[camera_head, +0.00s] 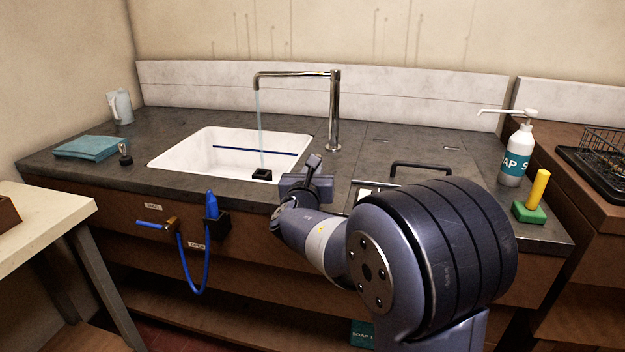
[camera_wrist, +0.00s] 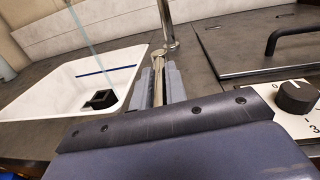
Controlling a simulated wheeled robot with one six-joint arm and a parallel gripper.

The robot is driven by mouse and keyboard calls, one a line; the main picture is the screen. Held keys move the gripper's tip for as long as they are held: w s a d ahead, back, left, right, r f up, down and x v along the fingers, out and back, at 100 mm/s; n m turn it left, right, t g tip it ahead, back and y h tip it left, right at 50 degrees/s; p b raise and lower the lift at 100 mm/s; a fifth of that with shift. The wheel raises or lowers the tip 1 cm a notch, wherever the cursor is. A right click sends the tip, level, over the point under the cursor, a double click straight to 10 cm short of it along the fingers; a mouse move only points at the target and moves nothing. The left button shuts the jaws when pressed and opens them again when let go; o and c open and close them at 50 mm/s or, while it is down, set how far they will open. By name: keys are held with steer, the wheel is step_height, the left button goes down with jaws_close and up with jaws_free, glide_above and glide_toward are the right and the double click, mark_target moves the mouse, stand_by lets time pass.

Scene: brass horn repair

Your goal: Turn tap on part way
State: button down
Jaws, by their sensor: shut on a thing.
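The chrome tap (camera_head: 334,110) stands behind the sink's right side, and a thin stream of water (camera_head: 260,130) falls from its spout. The stream also shows in the wrist view (camera_wrist: 80,28), beside the tap's post (camera_wrist: 166,22). My gripper (camera_head: 312,168) is low over the counter, right of the sink and in front of the tap. In the wrist view my gripper (camera_wrist: 159,85) has its grey fingers closed on a slim metal lever (camera_wrist: 158,62) with a rounded far end. The lever's near part is hidden by my gripper.
The white sink (camera_head: 190,150) has a blue line inside and a black block (camera_head: 262,175) at its front. A black-handled lid (camera_head: 420,170) and a numbered dial (camera_wrist: 296,97) are to the right. A soap bottle (camera_head: 515,155) stands farther right. A blue hose (camera_head: 187,275) hangs in front.

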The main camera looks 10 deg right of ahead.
steer(key=shift+s+d+r+n+y+b, duration=0.1)
steer(key=shift+d+n+y+b, duration=0.1)
steer(key=shift+n+y+b, duration=0.35)
steer(key=c, duration=1.4)
jaws_free()
steer(key=shift+c, duration=0.2)
steer(key=v, duration=1)
steer(key=shift+s+f, duration=0.2)
steer(key=shift+s, duration=0.2)
